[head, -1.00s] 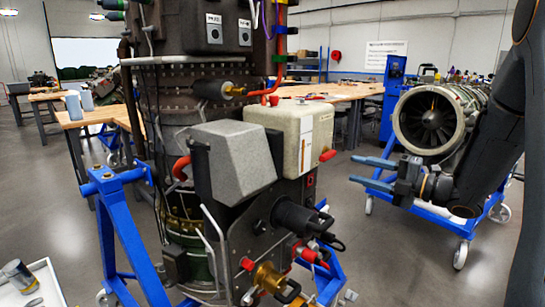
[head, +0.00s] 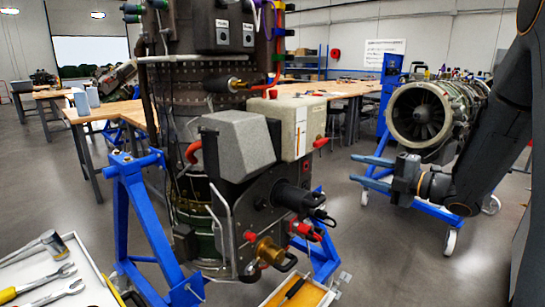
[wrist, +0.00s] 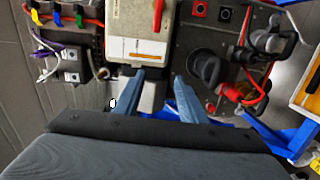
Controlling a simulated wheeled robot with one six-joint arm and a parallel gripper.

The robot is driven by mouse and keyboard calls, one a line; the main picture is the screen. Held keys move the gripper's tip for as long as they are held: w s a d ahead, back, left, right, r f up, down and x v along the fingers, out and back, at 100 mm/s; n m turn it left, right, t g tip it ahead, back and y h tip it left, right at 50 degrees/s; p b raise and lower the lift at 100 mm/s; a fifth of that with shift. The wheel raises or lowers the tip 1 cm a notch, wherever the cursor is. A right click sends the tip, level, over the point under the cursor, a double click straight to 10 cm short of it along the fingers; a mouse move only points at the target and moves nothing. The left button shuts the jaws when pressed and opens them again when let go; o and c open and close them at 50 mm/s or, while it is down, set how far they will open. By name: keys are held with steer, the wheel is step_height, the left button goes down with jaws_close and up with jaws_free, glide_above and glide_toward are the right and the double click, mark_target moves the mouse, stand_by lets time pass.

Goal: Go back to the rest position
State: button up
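My gripper (head: 371,169) is at the right in the head view, with its two blue fingers pointing left toward the turbine unit. The fingers are apart with nothing between them. In the wrist view my gripper (wrist: 166,90) also shows its two blue fingers spread. The upright turbine unit (head: 262,225) stands on a blue stand (head: 139,215) left of my gripper, with a clear gap between them. Its cream box (head: 290,112) and grey cover (head: 237,146) face my side. The cream box also shows in the wrist view (wrist: 137,18).
A white tray with tools (head: 62,262) is at the lower left. A yellow-lined tray (head: 310,296) is at the bottom centre. A second engine (head: 420,113) on a blue wheeled stand is behind my arm. Wooden tables (head: 335,88) stand farther back. Grey floor is open between the stands.

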step_height(320, 180, down, 3)
steer(key=w+m+t+h, duration=0.1)
steer(key=w+m+h, duration=0.2)
steer(key=m+h, duration=0.45)
steer(key=s+d+f+m+g+h, duration=0.2)
steer(key=s+f+m+g+h, duration=0.25)
steer(key=s+f+m, duration=0.4)
steer(key=s+a+f+m+g, duration=0.1)
steer(key=s+a+m+g, duration=0.1)
steer(key=s, duration=0.6)
steer(key=s+a+f+m+g, duration=0.1)
steer(key=s+a+m+g, duration=0.2)
steer(key=s+m, duration=0.2)
steer(key=s+a+f+m+g, duration=0.2)
steer(key=s+m+g, duration=0.1)
steer(key=s, duration=0.8)
steer(key=shift+s+a+m+h, duration=0.3)
steer(key=shift+s+a+m, duration=0.1)
steer(key=shift+m, duration=0.1)
steer(key=shift+f, duration=0.1)
